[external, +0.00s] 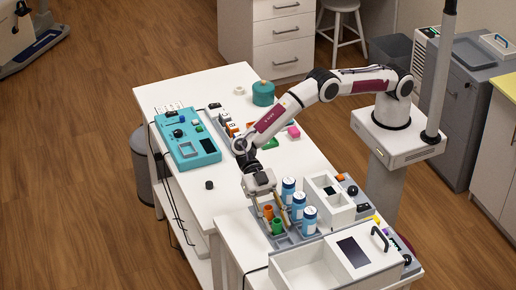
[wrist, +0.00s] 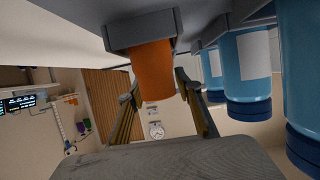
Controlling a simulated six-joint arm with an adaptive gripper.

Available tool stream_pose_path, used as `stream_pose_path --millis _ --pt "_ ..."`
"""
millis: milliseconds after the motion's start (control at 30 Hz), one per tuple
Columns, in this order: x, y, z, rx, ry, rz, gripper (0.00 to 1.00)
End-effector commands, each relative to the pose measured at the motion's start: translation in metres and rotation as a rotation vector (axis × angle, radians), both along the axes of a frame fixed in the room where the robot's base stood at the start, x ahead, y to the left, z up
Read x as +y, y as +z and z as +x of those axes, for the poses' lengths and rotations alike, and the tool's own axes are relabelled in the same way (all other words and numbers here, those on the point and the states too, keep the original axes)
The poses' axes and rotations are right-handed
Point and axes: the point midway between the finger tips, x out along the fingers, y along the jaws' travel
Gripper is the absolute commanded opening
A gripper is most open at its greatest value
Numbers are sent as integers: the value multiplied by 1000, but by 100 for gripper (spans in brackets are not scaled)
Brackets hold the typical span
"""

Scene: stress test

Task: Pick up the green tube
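The green tube (external: 277,227) stands upright in a grey rack (external: 283,243), in front of the orange tube (external: 268,212) in the external view. The green tube does not show in the wrist view. My gripper (external: 268,202) points down just above the rack, closer to the orange tube than to the green one. In the wrist view my gripper (wrist: 160,105) is open, with one finger on each side of the orange tube (wrist: 152,72) in the picture. A gap shows beside each finger; whether the tube is between them in depth is unclear.
Several blue bottles (external: 298,205) with white labels stand close to the right of the tubes. A small black cylinder (external: 209,185) lies on the otherwise clear table left of my gripper.

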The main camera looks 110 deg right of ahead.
Motion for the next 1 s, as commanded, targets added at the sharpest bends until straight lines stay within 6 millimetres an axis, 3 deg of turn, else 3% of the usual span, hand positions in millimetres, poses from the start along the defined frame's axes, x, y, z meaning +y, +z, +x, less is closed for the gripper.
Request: stream_pose_path --millis 267,400,767,1000 --pt "0 0 0 0 0 0 34" --pt "0 0 0 0 0 0 5" --pt "0 1 0 0 0 0 5" --pt "0 15 0 -1 0 0 5"
